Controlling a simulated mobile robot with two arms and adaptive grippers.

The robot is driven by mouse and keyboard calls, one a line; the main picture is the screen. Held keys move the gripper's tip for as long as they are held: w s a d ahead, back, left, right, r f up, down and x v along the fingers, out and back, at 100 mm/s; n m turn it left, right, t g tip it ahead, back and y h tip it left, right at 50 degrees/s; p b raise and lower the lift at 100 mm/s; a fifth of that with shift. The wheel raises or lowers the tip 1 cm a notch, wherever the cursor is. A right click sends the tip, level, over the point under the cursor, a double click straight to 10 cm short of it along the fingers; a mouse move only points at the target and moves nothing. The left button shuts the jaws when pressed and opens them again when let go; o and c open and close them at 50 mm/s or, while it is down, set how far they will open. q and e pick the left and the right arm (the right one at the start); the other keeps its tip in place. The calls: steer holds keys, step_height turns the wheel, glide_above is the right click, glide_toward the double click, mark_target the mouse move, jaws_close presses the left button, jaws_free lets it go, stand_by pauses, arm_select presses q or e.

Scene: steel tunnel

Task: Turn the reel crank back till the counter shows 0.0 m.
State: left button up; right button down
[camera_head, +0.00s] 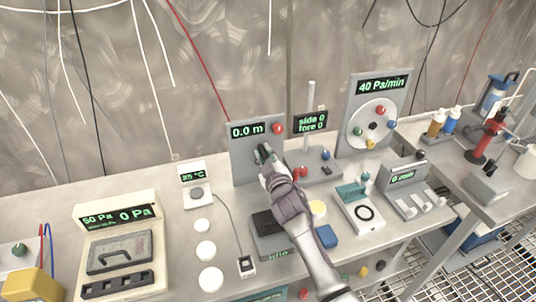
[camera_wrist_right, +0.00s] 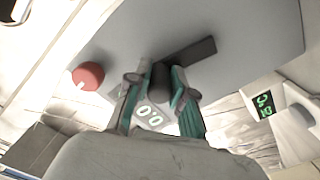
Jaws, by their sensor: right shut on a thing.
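The reel panel (camera_head: 243,165) is an upright grey plate on the bench, and its green counter (camera_head: 246,130) reads 0.0 m. My right gripper (camera_head: 264,155) is at the front of the panel. In the right wrist view its teal-padded fingers are shut on the dark crank handle (camera_wrist_right: 160,82). The black crank arm (camera_wrist_right: 190,54) runs up and right from the handle. The gripper hides most of the crank in the head view. My left gripper is not in view.
A red knob (camera_head: 277,128) sits at the panel's upper right corner. To its right stand a post with a small display (camera_head: 311,120) and a dial panel (camera_head: 391,83) reading 40 Pa/min. A pressure unit (camera_head: 119,212) is at the left. White discs lie on the bench.

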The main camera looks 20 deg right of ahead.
steer(key=shift+a+n, duration=0.4)
steer(key=shift+n, duration=0.4)
steer(key=c, duration=1)
jaws_free()
steer(key=shift+s, duration=0.15)
steer(key=s, duration=1.1)
steer(key=shift+s+d, duration=0.2)
steer(key=shift+s, duration=0.2)
